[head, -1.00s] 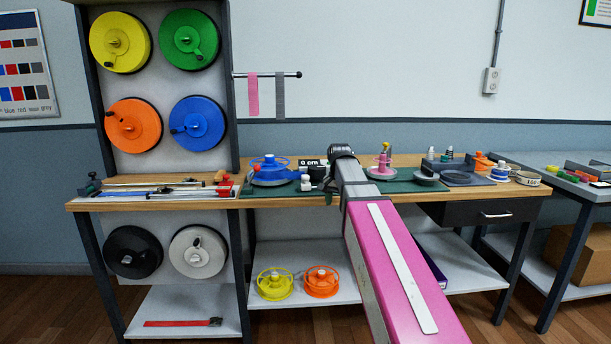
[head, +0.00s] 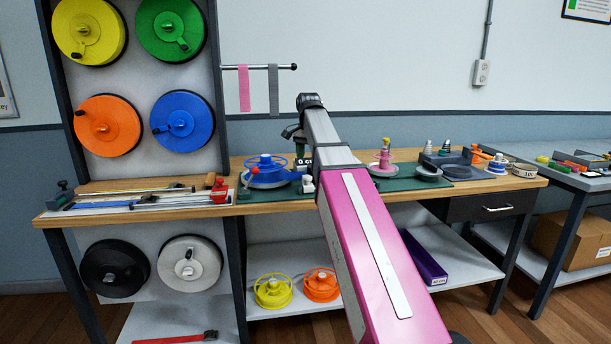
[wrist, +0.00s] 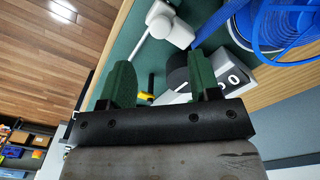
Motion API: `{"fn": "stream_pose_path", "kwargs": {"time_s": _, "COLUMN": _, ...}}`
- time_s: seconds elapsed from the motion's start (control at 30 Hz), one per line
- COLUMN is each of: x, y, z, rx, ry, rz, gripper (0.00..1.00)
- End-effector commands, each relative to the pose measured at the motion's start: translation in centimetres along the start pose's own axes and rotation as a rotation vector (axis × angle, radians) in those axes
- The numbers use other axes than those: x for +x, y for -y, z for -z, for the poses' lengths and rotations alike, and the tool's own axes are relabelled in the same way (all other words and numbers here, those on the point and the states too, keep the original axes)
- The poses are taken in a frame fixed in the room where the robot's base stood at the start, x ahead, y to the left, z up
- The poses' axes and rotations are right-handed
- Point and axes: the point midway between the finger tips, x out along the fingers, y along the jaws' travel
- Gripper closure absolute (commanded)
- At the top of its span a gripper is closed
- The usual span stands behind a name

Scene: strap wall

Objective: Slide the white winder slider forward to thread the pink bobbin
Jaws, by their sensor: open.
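The pink bobbin (head: 383,158) stands upright on a grey base on the green mat, right of my arm in the head view. A small white piece (head: 307,184), likely the winder slider, sits on the mat beside the blue reel. In the wrist view a white block with a rod (wrist: 178,32), likely the same slider, lies just beyond the fingertips. My gripper (wrist: 160,72) has two green fingers, apart with nothing held between them. In the head view the gripper (head: 298,143) is partly hidden behind my arm, above the mat. The pink bobbin is not in the wrist view.
A blue reel (head: 265,172) stands left of the gripper; it fills the wrist view's upper right (wrist: 285,25). A "0 cm" block (wrist: 235,78) and a dark round part are close to the right finger. Grey fixtures (head: 450,162) stand right of the bobbin.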

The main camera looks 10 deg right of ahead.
Motion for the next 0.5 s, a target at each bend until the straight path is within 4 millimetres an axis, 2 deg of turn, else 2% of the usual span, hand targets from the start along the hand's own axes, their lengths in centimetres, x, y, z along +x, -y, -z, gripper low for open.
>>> {"fn": "stream_pose_path", "kwargs": {"time_s": 0.03, "x": 1.1, "y": -0.1, "z": -0.1, "rx": 0.000, "ry": 0.002, "rz": -0.002, "gripper": 0.43}}
{"fn": "stream_pose_path", "kwargs": {"time_s": 0.2, "x": 4.0, "y": -0.1, "z": -0.1, "rx": -0.001, "ry": 0.002, "rz": -0.002, "gripper": 0.43}}
{"fn": "stream_pose_path", "kwargs": {"time_s": 0.5, "x": 7.4, "y": 0.0, "z": 0.0, "rx": -0.001, "ry": 0.000, "rz": 0.000, "gripper": 0.43}}
